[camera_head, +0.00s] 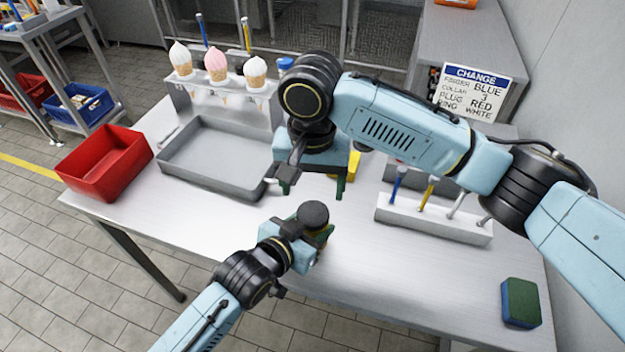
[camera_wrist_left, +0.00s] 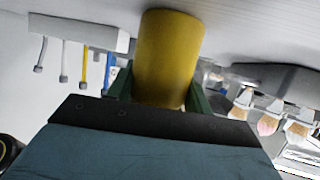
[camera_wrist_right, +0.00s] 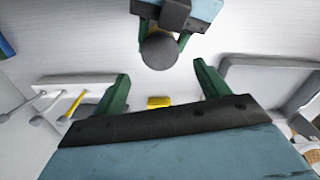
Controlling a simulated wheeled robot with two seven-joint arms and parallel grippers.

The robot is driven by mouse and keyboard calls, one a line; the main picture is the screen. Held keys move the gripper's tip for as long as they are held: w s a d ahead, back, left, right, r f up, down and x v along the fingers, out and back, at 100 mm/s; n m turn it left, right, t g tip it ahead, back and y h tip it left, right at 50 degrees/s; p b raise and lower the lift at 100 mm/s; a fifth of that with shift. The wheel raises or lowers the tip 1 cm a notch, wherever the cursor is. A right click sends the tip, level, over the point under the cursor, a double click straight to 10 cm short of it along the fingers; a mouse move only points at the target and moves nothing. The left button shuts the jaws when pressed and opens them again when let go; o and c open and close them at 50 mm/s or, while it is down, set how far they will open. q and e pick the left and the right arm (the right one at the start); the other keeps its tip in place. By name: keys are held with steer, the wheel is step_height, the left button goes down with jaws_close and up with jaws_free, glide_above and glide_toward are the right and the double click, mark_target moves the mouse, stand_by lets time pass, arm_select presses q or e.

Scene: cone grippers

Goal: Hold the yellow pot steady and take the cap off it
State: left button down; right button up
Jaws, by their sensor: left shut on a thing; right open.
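The yellow pot (camera_wrist_left: 168,55) stands between the green fingers of my left gripper (camera_wrist_left: 158,88), which is shut on its sides. In the head view my left gripper (camera_head: 314,230) and the cap hide most of the pot. The dark grey round cap (camera_head: 313,214) sits on top of the pot; the right wrist view also shows the cap (camera_wrist_right: 159,50) from above. My right gripper (camera_head: 313,192) is open and empty, apart from the cap and farther back on the table. In the right wrist view the cap lies beyond its fingertips.
A grey tray (camera_head: 190,178) and red bin (camera_head: 92,180) stand left. A white rack (camera_head: 425,216) with several tools stands right, near a green-blue sponge (camera_head: 520,303). A yellow thing (camera_wrist_right: 158,101) sits behind my right gripper. An ice-cream holder (camera_head: 225,85) stands at the back.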

mark_target(313, 213)
steer(key=shift+r+m, duration=0.5)
steer(key=shift+m, duration=0.4)
steer(key=shift+f, duration=3.95)
steer(key=c, duration=1)
steer(key=n, duration=0.6)
steer(key=o, duration=1.1)
